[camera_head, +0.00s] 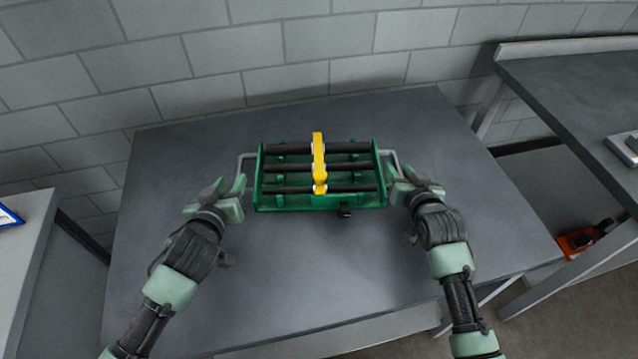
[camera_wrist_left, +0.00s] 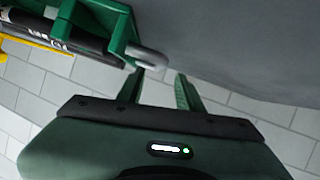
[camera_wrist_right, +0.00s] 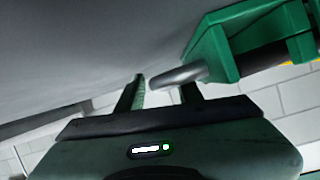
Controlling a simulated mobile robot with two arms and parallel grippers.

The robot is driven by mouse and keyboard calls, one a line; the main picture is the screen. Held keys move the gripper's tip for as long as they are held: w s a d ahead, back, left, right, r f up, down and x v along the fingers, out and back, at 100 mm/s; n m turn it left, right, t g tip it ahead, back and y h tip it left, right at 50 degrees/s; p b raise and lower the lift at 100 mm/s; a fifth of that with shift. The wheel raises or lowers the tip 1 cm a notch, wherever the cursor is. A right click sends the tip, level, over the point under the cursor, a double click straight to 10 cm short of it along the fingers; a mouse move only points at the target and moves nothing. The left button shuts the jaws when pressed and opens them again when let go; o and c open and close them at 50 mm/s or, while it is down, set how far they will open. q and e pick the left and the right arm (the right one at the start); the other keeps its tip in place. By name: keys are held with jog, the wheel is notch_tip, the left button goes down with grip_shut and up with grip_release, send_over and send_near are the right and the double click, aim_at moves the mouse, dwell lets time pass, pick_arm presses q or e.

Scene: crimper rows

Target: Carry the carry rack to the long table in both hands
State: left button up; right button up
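The carry rack (camera_head: 290,202) is green with dark rods, a yellow piece (camera_head: 319,165) across its middle and a grey loop handle at each end. It rests on a grey table (camera_head: 300,265). My left gripper (camera_head: 228,186) is open beside the left handle (camera_head: 243,160); in the left wrist view that handle (camera_wrist_left: 150,58) lies just beyond the fingertips, nearer one finger. My right gripper (camera_head: 403,174) is open at the right handle (camera_head: 393,155); in the right wrist view the handle (camera_wrist_right: 178,76) reaches in front of the spread fingers. Neither gripper visibly grips it.
Another dark-topped table (camera_head: 570,85) stands at right, bearing a grey object (camera_head: 625,147); an orange-and-black item (camera_head: 582,240) lies below. A lighter surface (camera_head: 28,225) at left holds a blue item (camera_head: 8,216). A block wall is behind. The table around the rack is clear.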

pick_arm(q)
jog(key=v, duration=0.4)
jog(key=shift+s, duration=0.1)
jog(key=shift+s+r, duration=0.15)
jog(key=shift+s, duration=0.15)
pick_arm(e)
jog(key=shift+s, duration=0.25)
jog(key=v, duration=1.1)
jog(key=shift+s+r, duration=0.15)
jog(key=shift+s, duration=0.1)
